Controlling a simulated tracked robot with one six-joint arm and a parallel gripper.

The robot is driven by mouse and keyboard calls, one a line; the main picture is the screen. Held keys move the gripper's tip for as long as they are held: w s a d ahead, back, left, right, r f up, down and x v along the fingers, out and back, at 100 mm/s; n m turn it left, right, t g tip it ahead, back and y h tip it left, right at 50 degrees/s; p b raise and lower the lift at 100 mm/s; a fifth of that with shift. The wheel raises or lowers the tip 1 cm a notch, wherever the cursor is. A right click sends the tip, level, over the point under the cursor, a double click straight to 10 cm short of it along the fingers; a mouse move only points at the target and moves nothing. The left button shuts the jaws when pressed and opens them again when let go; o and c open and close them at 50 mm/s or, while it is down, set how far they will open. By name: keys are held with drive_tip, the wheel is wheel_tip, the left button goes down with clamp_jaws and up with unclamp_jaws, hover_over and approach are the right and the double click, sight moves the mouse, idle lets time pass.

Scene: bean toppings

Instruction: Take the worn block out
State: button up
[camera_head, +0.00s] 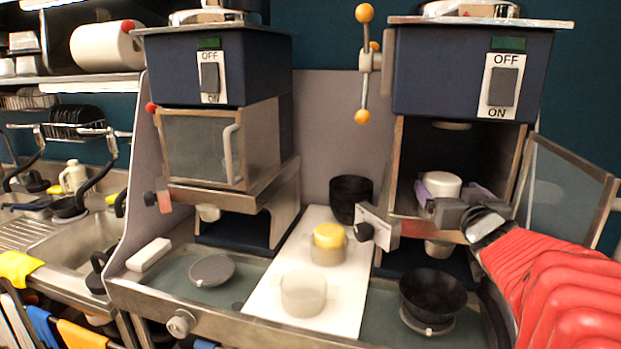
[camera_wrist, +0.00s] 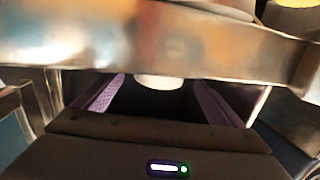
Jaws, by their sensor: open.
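The worn block (camera_head: 441,184) looks like a short white cylinder inside the open chamber of the right machine (camera_head: 470,72). My gripper (camera_head: 448,192) reaches into this chamber from the front right, with its purple-lined fingers spread to either side of the block. In the wrist view, the white block (camera_wrist: 160,82) shows between the two purple fingers, partly cut off by a metal edge above. I cannot tell whether either finger touches it. The chamber's glass door (camera_head: 565,190) is swung open to the right.
The left machine (camera_head: 215,65) has its glass door (camera_head: 200,147) shut. A black bowl (camera_head: 433,295) stands below the right chamber. A white board (camera_head: 335,225) between the machines carries a yellow-topped cup (camera_head: 328,244) and a translucent cup (camera_head: 303,293). A black cup (camera_head: 350,197) stands behind them.

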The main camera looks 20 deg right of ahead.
sight(442, 180)
drive_tip(key=shift+x, duration=1.65)
drive_tip(key=shift+d, duration=0.1)
drive_tip(key=shift+r, duration=0.1)
drive_tip(key=c, duration=1.4)
drive_tip(key=shift+o, duration=0.2)
drive_tip(key=shift+s, duration=0.1)
